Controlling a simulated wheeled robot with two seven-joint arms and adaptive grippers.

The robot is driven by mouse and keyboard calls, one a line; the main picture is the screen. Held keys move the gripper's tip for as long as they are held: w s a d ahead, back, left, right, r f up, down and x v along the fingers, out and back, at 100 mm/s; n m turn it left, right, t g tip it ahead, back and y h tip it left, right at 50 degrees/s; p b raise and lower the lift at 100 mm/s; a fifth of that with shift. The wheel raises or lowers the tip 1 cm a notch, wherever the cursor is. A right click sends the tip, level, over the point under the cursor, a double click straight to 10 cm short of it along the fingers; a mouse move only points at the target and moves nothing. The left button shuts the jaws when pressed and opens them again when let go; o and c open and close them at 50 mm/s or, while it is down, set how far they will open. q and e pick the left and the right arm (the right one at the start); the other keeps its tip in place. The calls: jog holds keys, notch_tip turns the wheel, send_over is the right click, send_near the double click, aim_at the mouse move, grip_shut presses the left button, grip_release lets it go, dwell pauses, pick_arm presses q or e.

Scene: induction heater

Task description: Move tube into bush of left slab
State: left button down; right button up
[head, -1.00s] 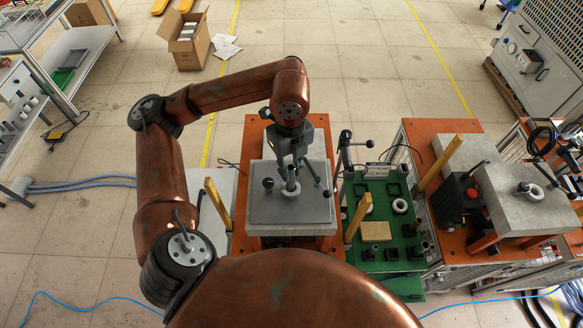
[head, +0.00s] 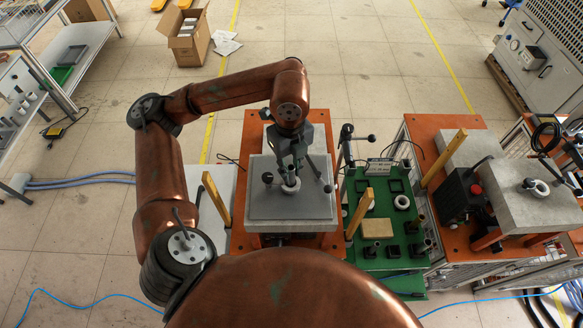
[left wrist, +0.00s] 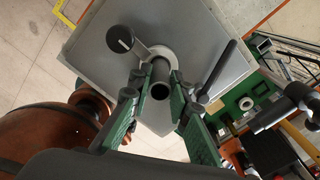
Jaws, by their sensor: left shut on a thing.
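The left slab (head: 315,208) is a grey plate on an orange stand. Its white ring-shaped bush (head: 291,186) is partly hidden by my gripper in the head view, and it also shows in the left wrist view (left wrist: 172,54). My left gripper (head: 290,173) is over the bush, pointing down. In the left wrist view, my left gripper (left wrist: 161,92) is shut on a dark grey tube (left wrist: 160,76), its open end facing the camera. The tube's far end meets the bush in this view; I cannot tell how deep it sits. My right gripper is not in view.
Dark clamp handles (left wrist: 120,39) stand close around the bush. A green rack (head: 385,190) with rings and a beige block (head: 377,228) is to the right. Yellow posts (head: 216,199) rise beside the slab. Another grey slab with a bush (head: 535,188) is farther right.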

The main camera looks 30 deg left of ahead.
pick_arm(q)
jog(key=shift+f+b, duration=0.65)
jog(key=shift+f, duration=0.3)
jog(key=c, duration=1.7)
grip_release()
jog(key=shift+r, duration=0.1)
notch_tip(320, 180, up, 12)
jog(key=shift+f, duration=0.1)
